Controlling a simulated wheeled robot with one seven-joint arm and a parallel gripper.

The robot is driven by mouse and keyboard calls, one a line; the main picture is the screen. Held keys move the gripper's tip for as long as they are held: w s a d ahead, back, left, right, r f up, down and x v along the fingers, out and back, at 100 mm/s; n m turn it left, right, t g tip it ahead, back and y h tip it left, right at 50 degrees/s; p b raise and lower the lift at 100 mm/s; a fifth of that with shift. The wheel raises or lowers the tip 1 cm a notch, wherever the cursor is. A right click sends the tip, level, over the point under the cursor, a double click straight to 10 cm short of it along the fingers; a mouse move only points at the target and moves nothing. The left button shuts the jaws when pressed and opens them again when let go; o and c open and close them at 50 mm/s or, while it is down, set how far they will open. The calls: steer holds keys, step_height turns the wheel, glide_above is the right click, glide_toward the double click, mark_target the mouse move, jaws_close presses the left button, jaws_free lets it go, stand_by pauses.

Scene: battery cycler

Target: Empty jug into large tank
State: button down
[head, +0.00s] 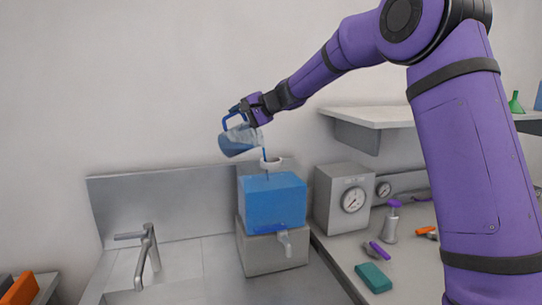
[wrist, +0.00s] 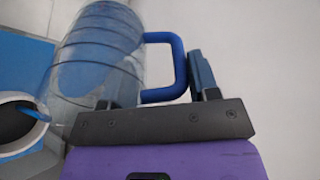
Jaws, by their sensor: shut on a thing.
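The clear jug (head: 238,142) with a blue handle is tilted in the air above the large blue tank (head: 275,205). Blue liquid shows inside the jug, and a thin blue stream runs from its lip down to the white round opening (head: 272,162) on top of the tank. My gripper (head: 250,106) is shut on the jug's handle, up and left of the opening. In the wrist view the jug (wrist: 98,50) and its handle (wrist: 181,62) show beyond my gripper (wrist: 160,95). The white opening (wrist: 18,125) with blue liquid is at the left edge there.
The tank sits on a grey block (head: 275,255) with a tap (head: 285,242) at its front. A sink faucet (head: 148,250) stands left. A grey gauge box (head: 343,198) stands right, below a wall shelf (head: 375,115). A teal block (head: 373,277) and small tools lie on the right counter.

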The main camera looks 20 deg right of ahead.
steer(key=shift+s+d+f+t+y+b, duration=0.15)
steer(key=shift+s+d+t+y+b, duration=0.3)
steer(key=shift+b, duration=0.65)
stand_by(0.6)
steer(key=shift+s+d+r+t+y+b, duration=0.25)
steer(key=shift+d+y+b, duration=0.2)
steer(key=shift+d, duration=0.15)
steer(key=shift+s+d+r+t+y+b, duration=0.1)
steer(key=shift+s+d+y+b, duration=0.2)
steer(key=shift+d+b, duration=0.2)
steer(key=shift+d, duration=0.25)
steer(key=shift+r, duration=0.1)
steer(key=shift+s+d+r+m+t+y+b, duration=0.15)
steer(key=shift+s+d+t+y+b, duration=0.1)
steer(key=shift+d+t+y, duration=0.15)
steer(key=shift+s+d+r+m+t+y+b, duration=0.15)
steer(key=shift+s+d+t+y+b, duration=0.15)
steer(key=shift+y, duration=0.2)
